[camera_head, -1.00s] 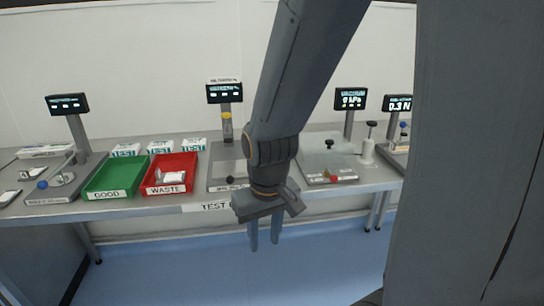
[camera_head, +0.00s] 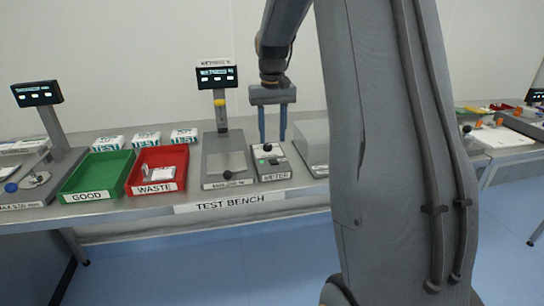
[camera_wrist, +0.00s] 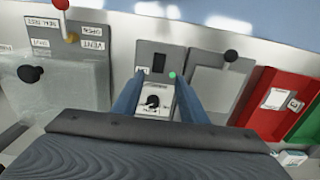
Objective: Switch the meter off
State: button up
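The meter (camera_head: 272,174) is a small grey box on the test bench, labelled METER, with a black knob (camera_head: 267,147) on its rear part and a lit green lamp (camera_head: 262,162). In the wrist view the meter (camera_wrist: 146,57) shows a dark window, a green lamp (camera_wrist: 172,75) and a black knob (camera_wrist: 153,102) on a white dial plate. My gripper (camera_head: 272,138) points down above the back of the meter. Its fingers are apart and empty, and they appear on either side of the knob in the wrist view (camera_wrist: 158,92). I cannot tell whether they touch the meter.
A clear-covered device (camera_head: 313,142) stands close on the right, partly hidden by my arm. Red WASTE (camera_head: 178,174) and green GOOD (camera_head: 92,171) trays are farther left.

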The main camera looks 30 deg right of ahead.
aim_at(273, 160)
jog(key=shift+w+d+f+p, duration=0.1)
jog(key=shift+f+p, duration=0.4)
jog(key=shift+f, duration=1.45)
jog(key=shift+w+d+f+p, duration=0.1)
jog(key=shift+f+p, duration=0.35)
jog(key=shift+f, duration=1.45)
jog(key=shift+c, duration=0.3)
